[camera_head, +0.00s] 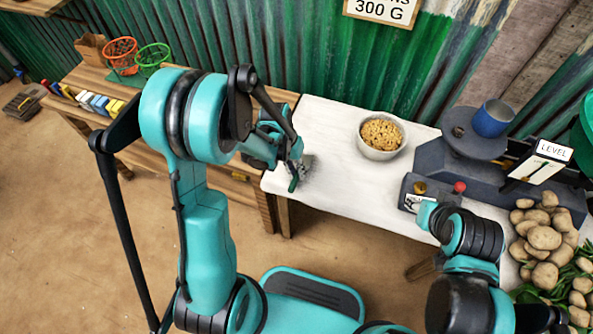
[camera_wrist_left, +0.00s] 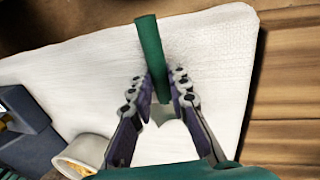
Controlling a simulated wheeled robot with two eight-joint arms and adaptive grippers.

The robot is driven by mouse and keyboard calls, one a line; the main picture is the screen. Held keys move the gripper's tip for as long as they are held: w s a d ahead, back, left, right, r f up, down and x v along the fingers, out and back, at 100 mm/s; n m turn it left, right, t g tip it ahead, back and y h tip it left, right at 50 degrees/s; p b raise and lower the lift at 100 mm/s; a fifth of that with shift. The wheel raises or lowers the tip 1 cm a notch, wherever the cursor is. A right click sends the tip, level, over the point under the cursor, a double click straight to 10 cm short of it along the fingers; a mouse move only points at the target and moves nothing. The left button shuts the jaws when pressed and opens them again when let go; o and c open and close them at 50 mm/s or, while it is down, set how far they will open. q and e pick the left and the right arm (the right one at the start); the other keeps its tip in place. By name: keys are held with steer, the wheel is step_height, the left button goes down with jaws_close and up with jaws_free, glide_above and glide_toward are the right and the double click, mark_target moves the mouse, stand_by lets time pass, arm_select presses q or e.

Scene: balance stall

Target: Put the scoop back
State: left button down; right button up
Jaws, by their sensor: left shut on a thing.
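My left gripper (camera_head: 297,166) is over the left end of the white-covered table (camera_head: 330,125), its fingers shut on the green handle of the scoop (camera_head: 293,184). In the left wrist view the green handle (camera_wrist_left: 151,50) runs between the two fingertips (camera_wrist_left: 161,88), and a pale metal part of the scoop shows between the fingers. Whether the scoop touches the cloth I cannot tell. A bowl of yellow food pieces (camera_head: 381,150) stands to the right of the gripper; its rim also shows in the left wrist view (camera_wrist_left: 93,146). My right arm shows at the lower right, but its fingers do not.
A dark balance (camera_head: 447,160) with a blue cup (camera_head: 492,118) stands right of the bowl. Potatoes (camera_head: 543,238) are heaped at the right. A wooden table (camera_head: 215,183) at the left holds red and green baskets (camera_head: 153,56). White cloth is clear between scoop and bowl.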

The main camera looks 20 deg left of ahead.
arm_select(q)
steer(key=c, duration=1.4)
jaws_free()
steer(key=shift+f, duration=0.1)
steer(key=shift+c, duration=0.2)
steer(key=shift+r+p, duration=0.25)
steer(key=shift+p, duration=0.05)
steer(key=p+v, duration=0.5)
steer(key=v, duration=0.6)
steer(key=s+r+t+y, duration=0.2)
steer(key=s+r+t, duration=0.5)
steer(key=s+r, duration=0.3)
step_height(320, 180, up, 3)
steer(key=shift+s+d+r+y, duration=0.15)
steer(key=shift+s+d+y, duration=0.05)
steer(key=shift+s+y, duration=0.1)
